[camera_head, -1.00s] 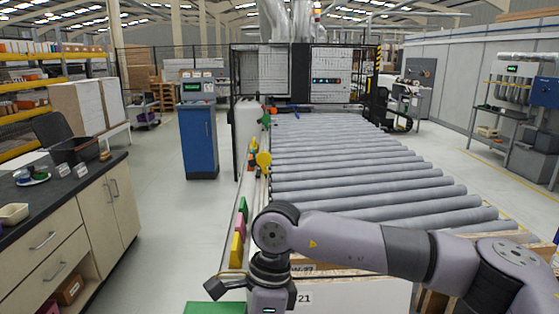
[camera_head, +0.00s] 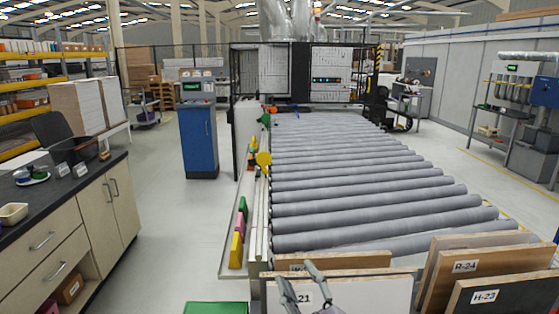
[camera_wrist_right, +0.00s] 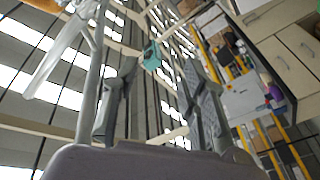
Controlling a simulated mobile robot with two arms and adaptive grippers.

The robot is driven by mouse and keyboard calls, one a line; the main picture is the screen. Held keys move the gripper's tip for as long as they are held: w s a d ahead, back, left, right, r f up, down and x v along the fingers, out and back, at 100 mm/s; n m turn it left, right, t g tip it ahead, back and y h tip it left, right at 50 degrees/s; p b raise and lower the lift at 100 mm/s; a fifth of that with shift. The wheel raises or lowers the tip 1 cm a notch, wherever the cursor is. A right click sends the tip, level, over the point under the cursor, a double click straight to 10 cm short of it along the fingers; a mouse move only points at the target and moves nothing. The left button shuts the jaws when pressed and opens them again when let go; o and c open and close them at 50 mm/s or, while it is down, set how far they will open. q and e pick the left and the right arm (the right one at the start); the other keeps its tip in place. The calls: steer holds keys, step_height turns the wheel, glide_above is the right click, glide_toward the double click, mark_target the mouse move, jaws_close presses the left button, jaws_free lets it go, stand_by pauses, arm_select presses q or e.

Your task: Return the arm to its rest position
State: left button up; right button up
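My right gripper (camera_head: 295,271) shows at the bottom middle of the head view, with its two grey fingers pointing up in front of a white-faced panel (camera_head: 375,293). In the right wrist view my right gripper (camera_wrist_right: 160,64) has its fingers spread, with nothing held between them. The wrist camera looks up at the roof beams and bright roof lights, with the room tilted. A small teal thing (camera_wrist_right: 152,55) shows beyond the fingers; I cannot tell what it is. The rest of my right arm is out of the head view. My left gripper is in neither view.
Labelled boards (camera_head: 490,255) stand upright at the lower right, close to my right gripper. A roller conveyor (camera_head: 355,190) runs away ahead. A dark-topped bench with drawers (camera_head: 65,225) is at left, and a blue cabinet (camera_head: 198,140) stands beyond. The floor between them is clear.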

steer(key=s+d+f+m+g+h, duration=0.4)
steer(key=d+f, duration=0.3)
steer(key=f, duration=0.5)
steer(key=s+d+f+m+g+h, duration=0.1)
steer(key=s+d+f+m+g, duration=0.15)
steer(key=s+f, duration=0.35)
steer(key=s+d+f+m+g, duration=0.1)
steer(key=s+d+f+g, duration=0.3)
steer(key=s, duration=0.5)
steer(key=s+d+f+m+g+h, duration=0.1)
steer(key=s+d+f+m+g, duration=0.2)
steer(key=s+f, duration=0.35)
step_height(320, 180, down, 26)
steer(key=s+n+g, duration=0.2)
steer(key=s+g, duration=0.1)
steer(key=s+d+f, duration=0.3)
steer(key=s+f, duration=1.2)
steer(key=s, duration=0.1)
steer(key=shift+f+g, duration=0.3)
steer(key=shift+g, duration=0.05)
steer(key=shift+s, duration=0.1)
